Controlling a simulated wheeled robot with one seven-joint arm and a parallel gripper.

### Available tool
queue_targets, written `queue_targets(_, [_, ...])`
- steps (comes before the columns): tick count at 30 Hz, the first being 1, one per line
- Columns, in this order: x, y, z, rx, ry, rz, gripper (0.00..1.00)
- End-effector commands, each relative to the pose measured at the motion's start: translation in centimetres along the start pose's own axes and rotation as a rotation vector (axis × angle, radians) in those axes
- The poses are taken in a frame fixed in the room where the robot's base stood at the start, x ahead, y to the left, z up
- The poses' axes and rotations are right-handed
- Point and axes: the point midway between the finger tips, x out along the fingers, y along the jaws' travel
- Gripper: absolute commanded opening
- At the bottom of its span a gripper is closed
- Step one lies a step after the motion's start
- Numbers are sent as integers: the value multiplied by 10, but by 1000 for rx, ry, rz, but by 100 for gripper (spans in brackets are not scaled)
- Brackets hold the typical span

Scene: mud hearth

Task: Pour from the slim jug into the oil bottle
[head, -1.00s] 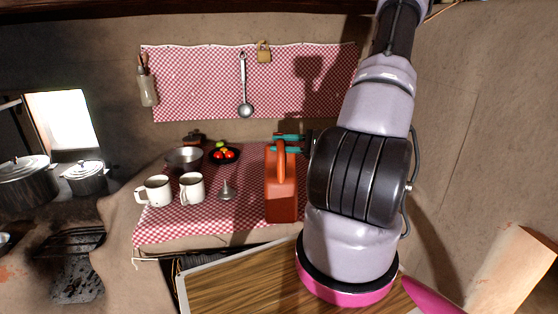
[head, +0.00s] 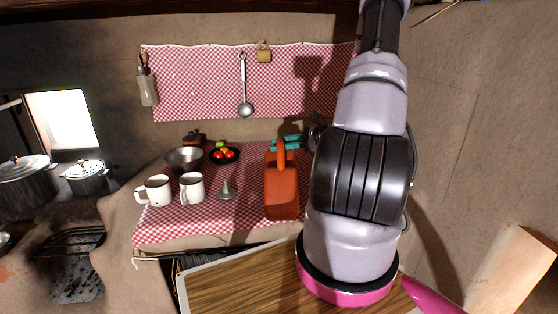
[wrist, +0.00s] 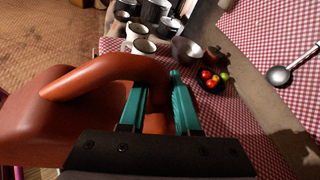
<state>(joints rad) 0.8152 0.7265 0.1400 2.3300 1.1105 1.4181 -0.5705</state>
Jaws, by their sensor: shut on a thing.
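The slim jug appears to be the orange-red jug (head: 282,195) with a loop handle, at the right end of the checked cloth. My gripper (head: 289,142) has its teal fingers shut on the jug's handle near the top. In the wrist view the jug (wrist: 40,130) fills the left side, and its handle passes between the fingers of my gripper (wrist: 158,88). I cannot tell in the head view whether the jug's base touches the cloth. I cannot make out the oil bottle; the jug and my arm hide part of the counter.
A small grey funnel-shaped thing (head: 227,191) stands left of the jug. Two white mugs (head: 154,190) (head: 192,188), a metal bowl (head: 184,159) and a dark dish of fruit (head: 224,156) share the checked cloth (head: 170,231). A ladle (head: 244,90) hangs behind.

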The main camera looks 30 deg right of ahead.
Motion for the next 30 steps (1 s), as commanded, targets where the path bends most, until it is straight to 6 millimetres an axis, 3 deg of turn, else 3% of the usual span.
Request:
queue_targets(18, [2, -8, 0, 278, 55, 100, 0])
queue_targets(30, [3, -9, -2, 302, 59, 107, 0])
